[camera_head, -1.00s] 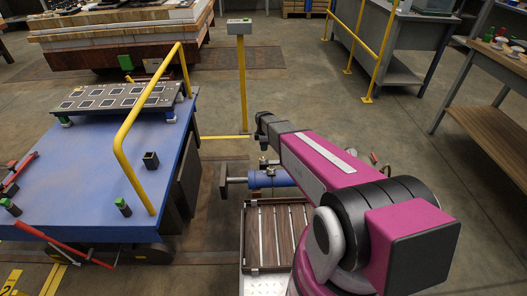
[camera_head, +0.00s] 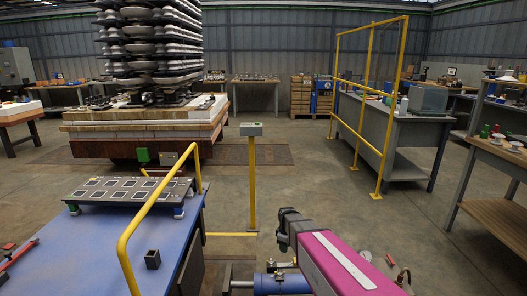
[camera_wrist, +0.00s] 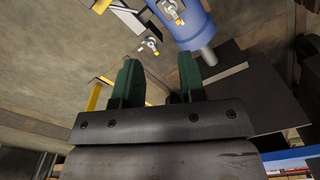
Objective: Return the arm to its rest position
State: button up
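My magenta arm (camera_head: 345,262) reaches up from the bottom of the head view, right of the blue cart. Its dark far joint is near the yellow post's foot; my gripper's fingers do not show there. In the wrist view my gripper (camera_wrist: 160,80) has two green fingers standing apart with nothing between them. A blue cylinder (camera_wrist: 183,20) with a grey rod is beyond the fingertips; it also shows in part beside my arm in the head view (camera_head: 283,284).
The blue cart (camera_head: 95,245) with a yellow rail (camera_head: 140,225) stands left of my arm. A yellow post (camera_head: 252,185) with a grey box is ahead. Workbenches (camera_head: 400,130) line the right. Open floor lies between.

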jog(key=s+d+r+m, duration=0.4)
jog(key=s+r+m, duration=0.1)
jog(key=s, duration=0.3)
jog(key=s+d+r+m, duration=0.4)
jog(key=s+r+m, duration=0.2)
jog(key=s+m, duration=0.1)
jog(key=shift+s+d+r, duration=0.15)
jog(key=shift+s+d, duration=0.05)
jog(key=shift+s, duration=0.65)
